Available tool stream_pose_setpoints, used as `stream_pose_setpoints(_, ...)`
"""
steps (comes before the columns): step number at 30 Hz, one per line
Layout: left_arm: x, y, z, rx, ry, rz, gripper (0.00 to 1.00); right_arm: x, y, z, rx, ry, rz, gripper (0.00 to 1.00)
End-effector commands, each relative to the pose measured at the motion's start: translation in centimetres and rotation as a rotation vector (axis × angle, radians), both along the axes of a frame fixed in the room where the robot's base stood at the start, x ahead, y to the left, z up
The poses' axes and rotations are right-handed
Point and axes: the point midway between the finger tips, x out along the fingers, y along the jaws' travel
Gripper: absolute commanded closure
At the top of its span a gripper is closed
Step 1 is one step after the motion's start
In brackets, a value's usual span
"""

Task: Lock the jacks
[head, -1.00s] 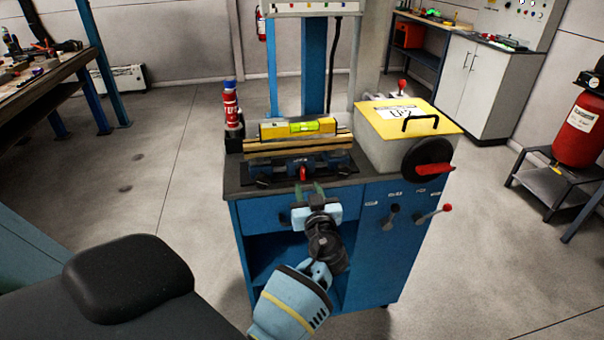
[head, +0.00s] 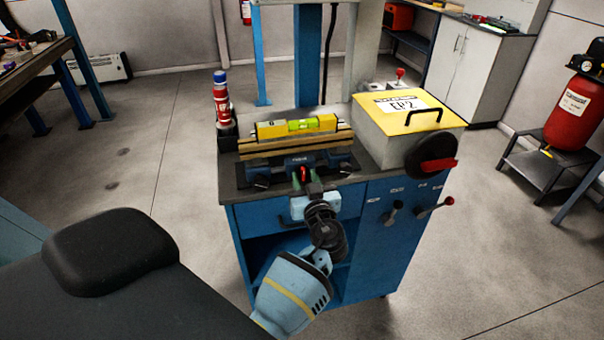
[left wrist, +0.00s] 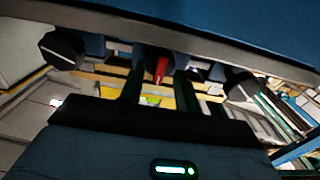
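A dark blue clamp-like fixture (head: 325,163) stands on the cart's top, with a red lever (head: 304,173) at its front middle. The red lever also shows in the left wrist view (left wrist: 160,69). My left gripper (head: 313,187) is at the front of the fixture. In the left wrist view its two dark fingers (left wrist: 157,88) are apart, with the red lever in the gap between them; I cannot tell whether they touch it. Two black knobs show there, one at left (left wrist: 62,48) and one at right (left wrist: 242,86). No part is plainly labelled as a jack. My right gripper is not in view.
The blue cart (head: 375,240) has levers on its front and a dark wheel with a red handle (head: 432,160) at right. A yellow level (head: 296,126) lies on wooden strips. A red bottle (head: 222,103) and yellow-lidded box (head: 408,104) flank them. Floor at left is clear.

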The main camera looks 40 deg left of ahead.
Motion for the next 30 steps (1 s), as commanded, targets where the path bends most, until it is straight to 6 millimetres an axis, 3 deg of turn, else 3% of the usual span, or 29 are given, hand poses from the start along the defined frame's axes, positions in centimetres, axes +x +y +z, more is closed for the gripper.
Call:
stream_pose_setpoints(15,-0.07,-0.24,-0.04,0.0,0.0,0.001,0.67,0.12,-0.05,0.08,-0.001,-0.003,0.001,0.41)
stream_pose_setpoints(23,-0.07,-0.23,-0.03,0.0,0.0,0.001,1.0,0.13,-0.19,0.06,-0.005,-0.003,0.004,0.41)
stream_pose_setpoints(30,-0.06,-0.22,-0.03,0.004,0.005,0.001,1.0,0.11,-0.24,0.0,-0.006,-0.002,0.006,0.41)
